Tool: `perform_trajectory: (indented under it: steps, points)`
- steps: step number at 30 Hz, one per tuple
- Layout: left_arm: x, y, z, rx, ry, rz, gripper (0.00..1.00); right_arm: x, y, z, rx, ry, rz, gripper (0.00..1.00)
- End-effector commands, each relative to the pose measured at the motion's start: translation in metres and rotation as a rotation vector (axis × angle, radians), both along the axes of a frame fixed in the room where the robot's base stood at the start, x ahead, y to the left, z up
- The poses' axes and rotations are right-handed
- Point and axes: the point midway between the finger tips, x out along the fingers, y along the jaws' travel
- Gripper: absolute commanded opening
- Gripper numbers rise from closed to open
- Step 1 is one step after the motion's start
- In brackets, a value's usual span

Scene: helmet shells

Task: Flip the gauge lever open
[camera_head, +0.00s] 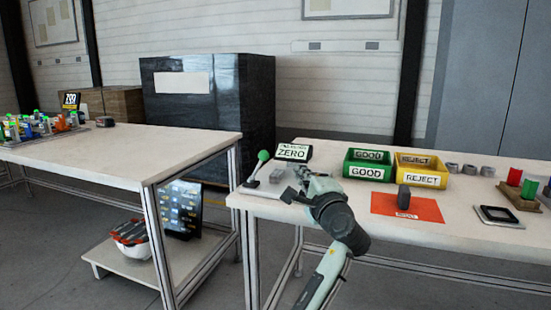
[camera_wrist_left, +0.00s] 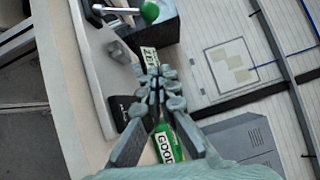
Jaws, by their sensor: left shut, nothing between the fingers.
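The gauge lever (camera_head: 257,168) has a green ball knob and stands tilted up from a small base at the left end of the right table. It also shows at the top of the left wrist view, with its green knob (camera_wrist_left: 149,11) and metal arm. A grey block (camera_head: 277,176) sits just right of the lever. My left gripper (camera_head: 291,190) is right of the lever and the block, near the table's front edge. Its fingertips (camera_wrist_left: 156,82) are together and empty, apart from the lever. My right gripper is in neither view.
A "ZERO" sign (camera_head: 293,152) stands behind the lever. A green GOOD bin (camera_head: 369,173) and a yellow REJECT bin (camera_head: 421,179) stand to the right. A dark part (camera_head: 403,197) stands on an orange mat (camera_head: 428,209). A gap separates the left table (camera_head: 150,143).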

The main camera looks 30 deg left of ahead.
Motion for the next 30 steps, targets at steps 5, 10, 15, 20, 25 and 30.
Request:
perform_trajectory:
  steps: [5,10,15,20,25,30]
  points:
    - [0.003,0.003,0.001,0.001,0.001,0.001,0.0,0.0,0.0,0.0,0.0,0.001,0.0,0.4]
    - [0.017,0.021,0.003,0.002,0.0,0.003,0.0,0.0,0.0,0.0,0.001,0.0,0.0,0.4]
    - [0.04,0.046,0.007,0.003,0.0,0.002,0.0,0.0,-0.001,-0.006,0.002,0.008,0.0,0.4]
    - [0.06,0.068,0.009,0.001,0.001,0.002,0.0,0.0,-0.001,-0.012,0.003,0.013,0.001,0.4]
    - [0.052,0.081,0.011,0.0,0.0,0.001,0.0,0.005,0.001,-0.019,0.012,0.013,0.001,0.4]
    - [0.035,0.088,0.012,0.0,0.0,0.001,0.0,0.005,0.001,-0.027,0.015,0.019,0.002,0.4]
